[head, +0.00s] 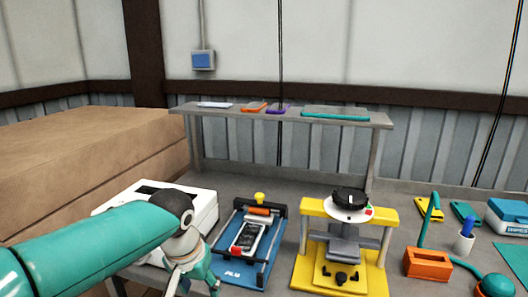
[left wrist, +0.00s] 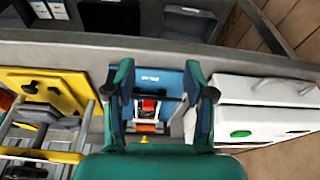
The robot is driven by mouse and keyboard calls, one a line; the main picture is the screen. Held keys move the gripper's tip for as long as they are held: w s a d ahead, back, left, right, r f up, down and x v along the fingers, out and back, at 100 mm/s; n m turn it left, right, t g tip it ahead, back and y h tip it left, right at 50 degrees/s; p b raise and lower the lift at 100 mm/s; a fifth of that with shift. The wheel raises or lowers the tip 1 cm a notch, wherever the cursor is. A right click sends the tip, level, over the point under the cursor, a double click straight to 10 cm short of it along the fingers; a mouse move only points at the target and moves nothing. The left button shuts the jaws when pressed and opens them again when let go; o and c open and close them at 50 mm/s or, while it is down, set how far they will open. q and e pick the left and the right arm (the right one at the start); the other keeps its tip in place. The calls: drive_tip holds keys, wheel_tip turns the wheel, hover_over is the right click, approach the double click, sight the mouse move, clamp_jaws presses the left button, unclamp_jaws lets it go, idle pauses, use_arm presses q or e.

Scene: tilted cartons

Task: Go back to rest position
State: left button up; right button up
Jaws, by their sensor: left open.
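My left gripper (head: 196,283) comes in from the left on a teal arm, low in the head view, between the white box (head: 204,212) and the blue fixture (head: 236,272). The frame's lower edge partly cuts it off. In the left wrist view its two teal fingers (left wrist: 158,72) stand wide apart with nothing gripped between them. The blue fixture shows beyond and between the fingers there. A phone (head: 247,238) lies in the fixture. My right gripper is not in view.
A yellow press (head: 381,273) with a black knob stands right of the fixture. A grey shelf (head: 235,113) behind carries several flat phone-like pieces. An orange block (head: 428,264), a white cup (head: 464,243) and a teal-lidded box (head: 508,218) are at right. Large brown cartons (head: 80,165) stand at left.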

use_arm(q)
drive_tip(key=s+a+f+g+p, duration=0.1)
drive_tip(key=s+f+g, duration=0.15)
drive_tip(key=f, duration=0.55)
drive_tip(key=s+a+f+n+g, duration=0.1)
drive_tip(key=s+f, duration=0.3)
drive_tip(key=f, duration=0.4)
drive_tip(key=s+a+f+g+p, duration=0.1)
drive_tip(key=s+a+f+g, duration=0.15)
drive_tip(key=f, duration=0.55)
drive_tip(key=s+d+f+n+t+h, duration=0.3)
drive_tip(key=s+d+f, duration=0.2)
drive_tip(key=s+f, duration=0.8)
drive_tip(key=shift+s+t+h, duration=0.2)
drive_tip(key=shift+t+h, duration=0.1)
